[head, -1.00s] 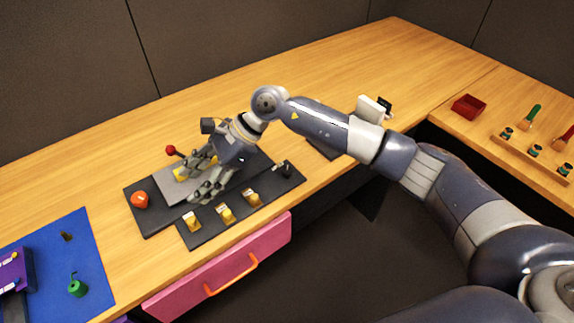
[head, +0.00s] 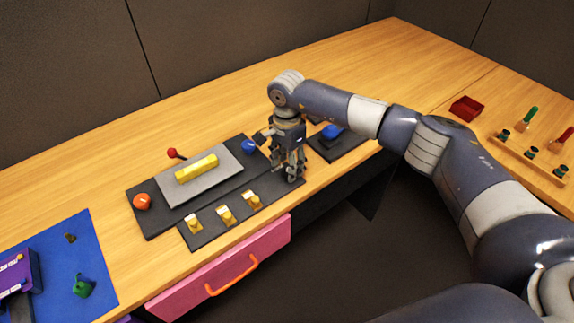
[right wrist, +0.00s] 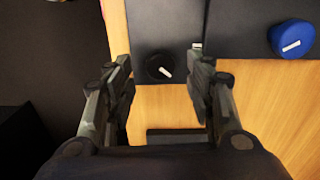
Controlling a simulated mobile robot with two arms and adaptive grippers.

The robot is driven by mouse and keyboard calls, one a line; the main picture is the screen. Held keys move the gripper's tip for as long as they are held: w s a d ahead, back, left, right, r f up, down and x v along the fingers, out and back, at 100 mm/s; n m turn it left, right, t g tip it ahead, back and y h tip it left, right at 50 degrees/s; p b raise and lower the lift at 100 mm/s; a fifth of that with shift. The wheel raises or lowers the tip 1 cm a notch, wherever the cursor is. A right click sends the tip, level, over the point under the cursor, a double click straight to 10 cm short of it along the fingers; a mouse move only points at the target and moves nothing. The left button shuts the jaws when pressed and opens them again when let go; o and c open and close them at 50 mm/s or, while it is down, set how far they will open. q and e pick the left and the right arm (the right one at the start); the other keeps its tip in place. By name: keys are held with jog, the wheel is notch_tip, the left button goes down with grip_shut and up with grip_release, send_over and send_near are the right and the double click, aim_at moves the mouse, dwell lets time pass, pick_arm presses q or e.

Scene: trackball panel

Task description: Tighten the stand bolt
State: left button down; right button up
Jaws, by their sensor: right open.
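I cannot tell which part is the stand bolt. My right gripper (head: 291,177) points down, open and empty, over the right end of the dark front strip (head: 218,238). In the right wrist view its fingertips (right wrist: 162,60) lie on either side of a black knob (right wrist: 159,67) with a white mark. I cannot tell whether they touch it. In the head view the gripper hides this knob. A purple device (head: 18,275) stands at the left edge on a blue mat (head: 95,250), with a green part (head: 82,287) and a small brownish part (head: 70,237) beside it.
The panel (head: 152,222) holds an orange-red ball (head: 142,202), a yellow bar (head: 197,168), a blue knob (head: 249,146) and several yellow switches. A red-knobbed lever (head: 172,153) stands behind. A pink drawer (head: 190,290) is below. The table's back is clear.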

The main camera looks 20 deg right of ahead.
jog(key=shift+f, duration=1.15)
jog(key=c, duration=1.1)
